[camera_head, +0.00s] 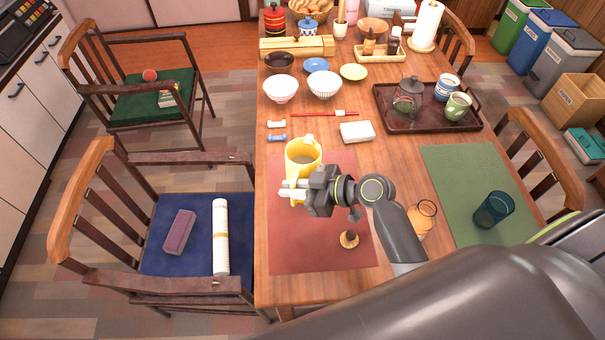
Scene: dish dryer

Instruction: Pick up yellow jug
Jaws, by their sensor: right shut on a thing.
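The yellow jug (297,151) stands upright at the far left part of the red placemat, its handle at the far side of its rim. My right gripper (290,189) reaches in from the right at the jug's near side. Its light fingers are shut on the jug, and the gripper hides part of the jug's lower right side. I cannot tell whether the jug's base touches the mat. My left gripper is not in view.
The red placemat (300,250) holds a small round brown item (348,239). A white box (357,132), bowls (280,89) and a dark tray (385,110) stand beyond. Chairs flank the table.

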